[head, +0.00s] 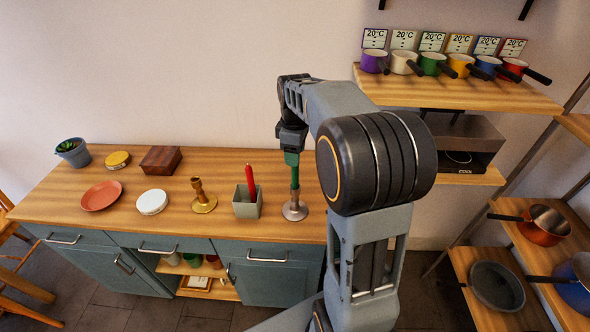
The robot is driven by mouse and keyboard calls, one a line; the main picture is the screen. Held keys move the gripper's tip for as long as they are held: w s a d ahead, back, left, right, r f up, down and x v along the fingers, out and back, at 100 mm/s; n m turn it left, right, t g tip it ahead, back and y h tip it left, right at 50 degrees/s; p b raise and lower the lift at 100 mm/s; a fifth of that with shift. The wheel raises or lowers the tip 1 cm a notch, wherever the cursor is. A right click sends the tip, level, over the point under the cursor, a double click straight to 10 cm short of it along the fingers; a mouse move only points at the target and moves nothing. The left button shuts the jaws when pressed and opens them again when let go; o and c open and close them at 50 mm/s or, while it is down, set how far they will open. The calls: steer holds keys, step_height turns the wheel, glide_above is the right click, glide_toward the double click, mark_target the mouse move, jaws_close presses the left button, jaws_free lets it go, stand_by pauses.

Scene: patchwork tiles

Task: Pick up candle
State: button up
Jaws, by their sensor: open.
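A red candle (250,179) stands upright in or just behind a square grey-green holder (247,204) on the wooden counter. A green candle (294,176) stands upright in a silver candlestick (294,210) to its right. My gripper (291,152) points down at the top of the green candle and is open. The candle's upper part is at the fingers; I cannot tell whether they touch it. A brass candlestick (203,198) without a candle stands left of the grey-green holder.
Several saucepans stand on a shelf (450,92) at right. My arm hides the counter's right end.

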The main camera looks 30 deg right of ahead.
steer(key=shift+f, duration=0.3)
jaws_close()
stand_by(0.3)
